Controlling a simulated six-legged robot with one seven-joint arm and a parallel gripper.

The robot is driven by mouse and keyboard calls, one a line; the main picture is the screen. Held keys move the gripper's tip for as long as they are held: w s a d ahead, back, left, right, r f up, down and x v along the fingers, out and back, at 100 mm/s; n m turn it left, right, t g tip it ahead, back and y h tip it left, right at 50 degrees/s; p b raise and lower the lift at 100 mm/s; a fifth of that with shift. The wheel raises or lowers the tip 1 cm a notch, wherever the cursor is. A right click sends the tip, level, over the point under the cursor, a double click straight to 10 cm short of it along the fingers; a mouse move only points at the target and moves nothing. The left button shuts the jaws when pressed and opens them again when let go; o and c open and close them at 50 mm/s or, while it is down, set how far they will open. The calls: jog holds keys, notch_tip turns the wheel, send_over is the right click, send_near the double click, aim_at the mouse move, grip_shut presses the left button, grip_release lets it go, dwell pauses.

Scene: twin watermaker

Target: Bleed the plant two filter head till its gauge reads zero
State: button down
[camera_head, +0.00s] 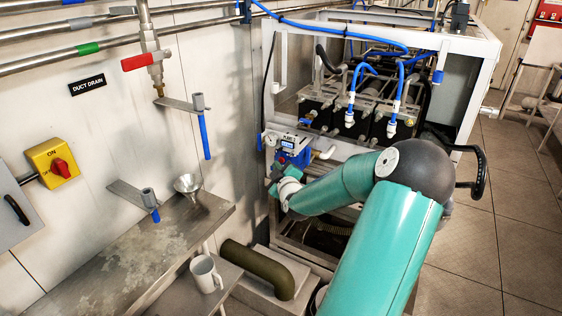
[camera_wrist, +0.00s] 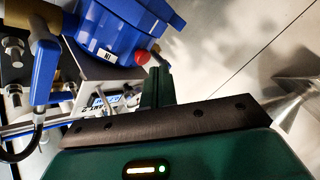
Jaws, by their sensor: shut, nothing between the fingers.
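The blue filter head (camera_wrist: 112,30), marked IN, fills the upper left of the wrist view. A red button (camera_wrist: 142,57) sits on its right side. In the head view the blue filter head (camera_head: 295,157) shows beside a small panel (camera_head: 288,140) with a plant label. A round white gauge (camera_head: 270,139) sits at that panel's left; its reading is too small to tell. My gripper (camera_wrist: 156,72) is shut and empty, its fingertips just below and right of the red button. I cannot tell whether they touch it. In the head view my gripper (camera_head: 276,180) is in front of the filter head.
A metal bench (camera_head: 150,245) with a funnel (camera_head: 188,184) stands at the left, with a white mug (camera_head: 206,273) lower down. A white frame (camera_head: 400,30) with hoses stands behind the filter head. Open floor (camera_head: 510,210) lies at the right.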

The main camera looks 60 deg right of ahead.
jog(key=shift+d, duration=0.45)
jog(key=shift+d, duration=0.45)
dwell(2.5)
jog(key=shift+a, duration=0.1)
dwell(0.6)
jog(key=shift+a, duration=0.8)
jog(key=shift+a, duration=0.1)
jog(key=shift+s+a, duration=0.15)
jog(key=shift+a, duration=1.05)
jog(key=shift+s+a, duration=0.1)
jog(key=shift+a, duration=1.1)
jog(key=shift+w, duration=0.1)
